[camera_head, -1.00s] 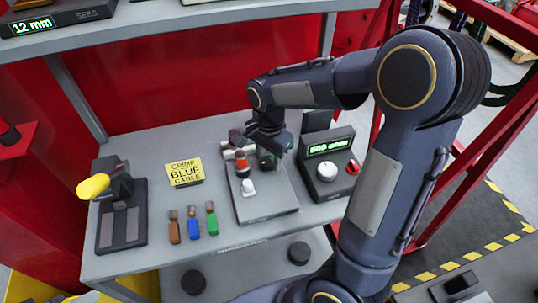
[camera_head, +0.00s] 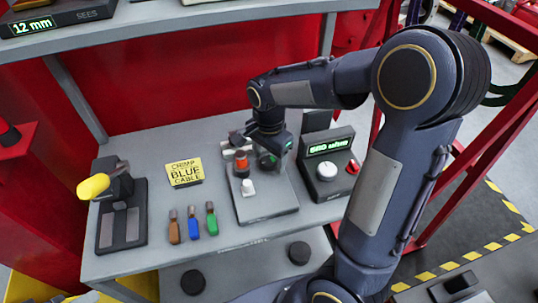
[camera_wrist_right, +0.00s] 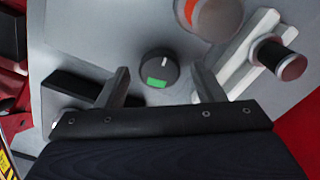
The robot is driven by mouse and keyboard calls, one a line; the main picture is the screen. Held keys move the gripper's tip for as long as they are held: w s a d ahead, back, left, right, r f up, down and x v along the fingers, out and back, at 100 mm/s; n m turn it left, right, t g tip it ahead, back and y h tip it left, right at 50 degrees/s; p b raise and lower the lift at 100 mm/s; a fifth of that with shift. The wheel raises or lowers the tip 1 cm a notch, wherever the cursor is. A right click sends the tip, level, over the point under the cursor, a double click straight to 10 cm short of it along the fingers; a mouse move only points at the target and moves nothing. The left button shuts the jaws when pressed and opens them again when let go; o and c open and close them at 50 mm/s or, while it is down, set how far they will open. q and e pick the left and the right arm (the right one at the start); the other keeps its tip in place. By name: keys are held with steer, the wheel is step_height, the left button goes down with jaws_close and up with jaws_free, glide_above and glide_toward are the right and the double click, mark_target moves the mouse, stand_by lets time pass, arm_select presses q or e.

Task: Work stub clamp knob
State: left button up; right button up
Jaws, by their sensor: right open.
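A round black knob (camera_wrist_right: 160,68) with a white line and a green mark sits on the grey fixture plate in the wrist view. My right gripper (camera_wrist_right: 160,78) is open, with one finger on either side of the knob in the picture; I cannot tell whether either touches it. In the head view my right gripper (camera_head: 268,140) is over the back of the fixture plate (camera_head: 268,214), and the dark knob (camera_head: 268,160) is partly hidden below it. An orange-red part (camera_head: 242,162) and a white knob (camera_head: 248,187) stand on the plate. My left gripper is not seen.
A box with a green display (camera_head: 327,146), white dial and red switch stands at the right. A yellow sign (camera_head: 185,172), several coloured tools (camera_head: 193,222) and a press with a yellow handle (camera_head: 94,186) are at the left. A shelf overhangs the back.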

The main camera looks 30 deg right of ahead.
mark_target(269, 160)
step_height(269, 160, up, 8)
steer(key=shift+f, duration=0.1)
stand_by(0.6)
steer(key=s+a+n+t+y, duration=0.2)
steer(key=s+n, duration=0.4)
steer(key=s, duration=0.2)
steer(key=s+a+n+t+y, duration=0.1)
steer(key=s+a+n+t, duration=0.1)
steer(key=s+n, duration=0.4)
steer(key=s+t, duration=0.1)
steer(key=s, duration=0.2)
steer(key=shift+s+a+n+t+y, duration=0.15)
steer(key=shift+s+n+t+y, duration=0.15)
steer(key=shift+y, duration=0.1)
